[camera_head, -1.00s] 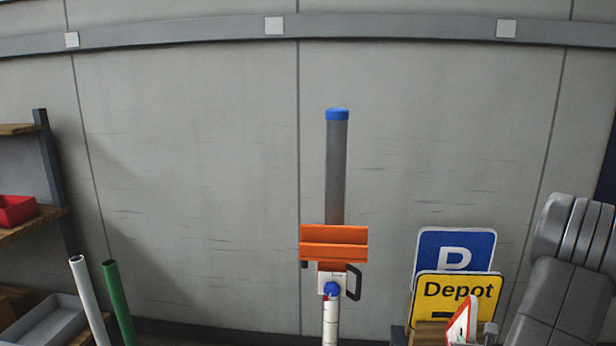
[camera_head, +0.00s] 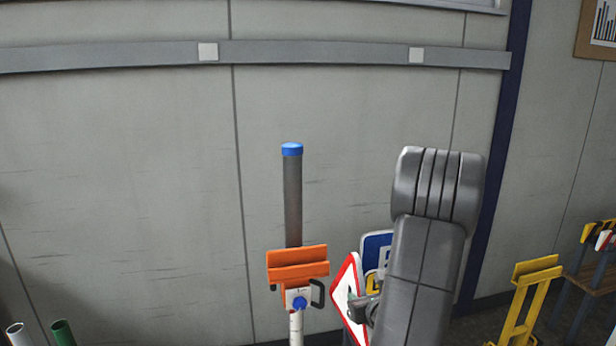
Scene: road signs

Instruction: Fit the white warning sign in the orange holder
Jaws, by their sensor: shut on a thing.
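The white warning sign (camera_head: 346,294) has a red border and is seen nearly edge-on, tilted, right of the post. My gripper (camera_head: 366,306) is shut on it at its right side; my grey arm hides part of the fingers. The orange holder (camera_head: 298,263) is a horizontal clamp-like piece on a grey post with a blue cap (camera_head: 292,150). The sign is apart from the holder in the picture, to its right and a little lower. A white plate with a blue knob (camera_head: 299,304) and a black handle sits below the holder.
A blue parking sign (camera_head: 374,249) and a yellow sign (camera_head: 371,283) stand behind my arm, mostly hidden. A yellow stand (camera_head: 527,295) is at the right. White and green tubes (camera_head: 62,333) are at the lower left.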

